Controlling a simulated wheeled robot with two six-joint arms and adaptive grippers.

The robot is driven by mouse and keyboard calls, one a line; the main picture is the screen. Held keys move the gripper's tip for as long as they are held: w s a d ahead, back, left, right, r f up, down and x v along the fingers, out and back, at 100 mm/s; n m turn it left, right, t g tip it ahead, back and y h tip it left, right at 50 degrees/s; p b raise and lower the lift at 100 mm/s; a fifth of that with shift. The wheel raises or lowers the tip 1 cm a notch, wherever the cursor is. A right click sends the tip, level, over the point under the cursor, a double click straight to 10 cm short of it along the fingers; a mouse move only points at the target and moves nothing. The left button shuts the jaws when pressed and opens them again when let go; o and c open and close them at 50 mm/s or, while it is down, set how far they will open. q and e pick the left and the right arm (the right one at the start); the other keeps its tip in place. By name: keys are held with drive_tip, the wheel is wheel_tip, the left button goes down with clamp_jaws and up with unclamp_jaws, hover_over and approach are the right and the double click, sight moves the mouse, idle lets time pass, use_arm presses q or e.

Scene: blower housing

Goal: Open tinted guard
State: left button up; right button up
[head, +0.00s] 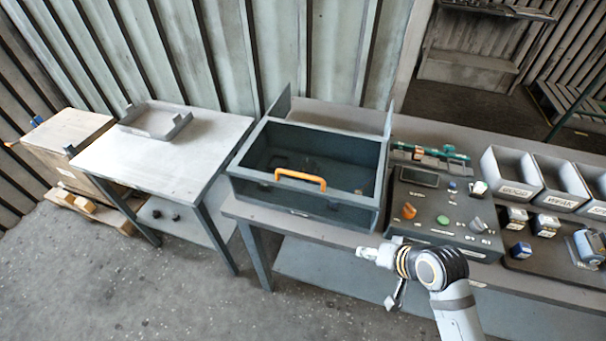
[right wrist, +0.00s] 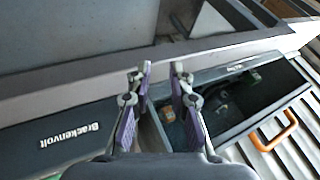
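The tinted guard (head: 340,174) is a dark see-through panel on a dark grey box-shaped housing on the bench. It appears to be down, with an orange handle (head: 301,180) along its front edge. Small parts show dimly behind it. In the right wrist view the guard (right wrist: 235,100) and its orange handle (right wrist: 276,131) are at the right. My right gripper (head: 372,254) is in front of the bench, right of the handle and apart from it. Its two purple-padded fingers (right wrist: 161,72) are open with nothing between them. My left gripper is out of view.
A control panel (head: 445,222) with knobs and buttons stands right of the housing. Labelled grey bins (head: 511,172) stand farther right. A side table (head: 165,165) with a grey tray (head: 157,120) is at the left. The floor (head: 150,285) in front is clear.

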drive_tip(key=w+a+r+m+t+y, duration=0.2)
drive_tip(key=w+a+r+m+y, duration=0.35)
drive_tip(key=r, duration=0.35)
drive_tip(key=m+t+y, duration=0.1)
drive_tip(key=m+y, duration=0.2)
drive_tip(key=m, duration=0.3)
approach(309, 177)
drive_tip(key=x, duration=0.2)
drive_tip(key=shift+n, duration=0.25)
drive_tip(key=p+x, duration=0.2)
drive_tip(key=x, duration=0.6)
drive_tip(key=shift+w+a+f, duration=0.1)
drive_tip(key=shift+w+a, duration=0.1)
drive_tip(key=shift+a, duration=0.1)
drive_tip(key=shift+w+a+f, duration=0.2)
clamp_jaws()
